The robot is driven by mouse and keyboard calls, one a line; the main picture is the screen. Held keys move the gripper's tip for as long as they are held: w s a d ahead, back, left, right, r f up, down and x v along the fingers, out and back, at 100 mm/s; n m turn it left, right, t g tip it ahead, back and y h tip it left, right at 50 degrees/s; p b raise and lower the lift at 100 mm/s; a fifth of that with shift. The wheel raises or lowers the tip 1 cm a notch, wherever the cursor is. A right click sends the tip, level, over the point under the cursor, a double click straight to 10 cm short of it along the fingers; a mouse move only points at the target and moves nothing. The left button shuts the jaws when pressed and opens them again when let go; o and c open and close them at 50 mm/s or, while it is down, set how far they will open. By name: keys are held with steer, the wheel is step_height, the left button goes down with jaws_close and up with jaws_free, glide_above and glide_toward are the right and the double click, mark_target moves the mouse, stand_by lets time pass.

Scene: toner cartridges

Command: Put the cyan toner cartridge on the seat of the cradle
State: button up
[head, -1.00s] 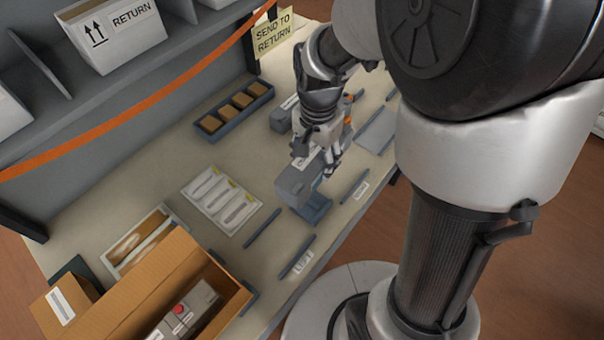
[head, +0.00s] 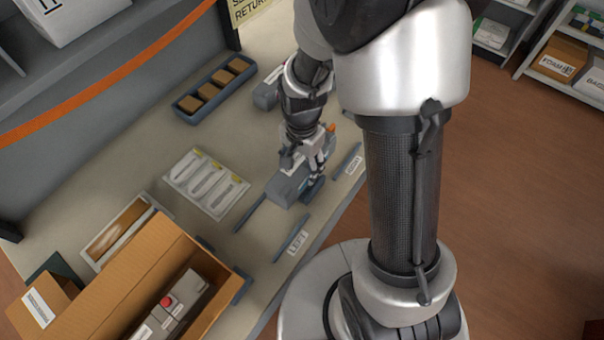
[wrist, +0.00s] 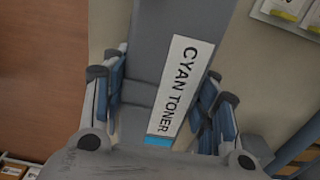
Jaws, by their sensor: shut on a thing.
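The cyan toner cartridge (wrist: 165,65) is a grey block with a white "CYAN TONER" label and a small cyan patch in the wrist view. My gripper (wrist: 160,100) is shut on it, with blue-padded fingers on both sides. In the head view the cartridge (head: 284,186) lies low over the bench, partly hidden by my gripper (head: 310,168). A blue part that looks like the cradle (head: 314,190) shows beside and under it. The seat is hidden, and I cannot tell whether the cartridge touches it.
Blue strips lie along the bench front, one by a "LEFT" label (head: 298,242). A tray of brown blocks (head: 215,88), a sheet with pictures (head: 206,184) and an open cardboard box (head: 150,265) stand to the left. Another grey unit (head: 266,95) is behind my arm.

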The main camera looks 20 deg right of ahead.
mark_target(302, 161)
steer(key=shift+f+b, duration=0.75)
steer(key=shift+f, duration=1.3)
steer(key=shift+f, duration=0.1)
steer(key=o, duration=1.6)
steer(key=shift+f, duration=0.1)
step_height(302, 161, up, 12)
steer(key=p, duration=0.4)
steer(key=shift+r, duration=0.2)
steer(key=s+r+n+t, duration=0.1)
steer(key=s+r+n, duration=0.2)
steer(key=s+r, duration=0.2)
steer(key=s+r+n+t, duration=0.2)
steer(key=s+r+n, duration=0.2)
steer(key=r, duration=0.3)
steer(key=s+r+n+t, duration=0.1)
steer(key=s+r+n, duration=0.2)
steer(key=s+r, duration=0.3)
steer(key=shift+s+r+n+t, duration=0.1)
steer(key=shift+r+n+t, duration=0.2)
steer(key=shift+n, duration=0.1)
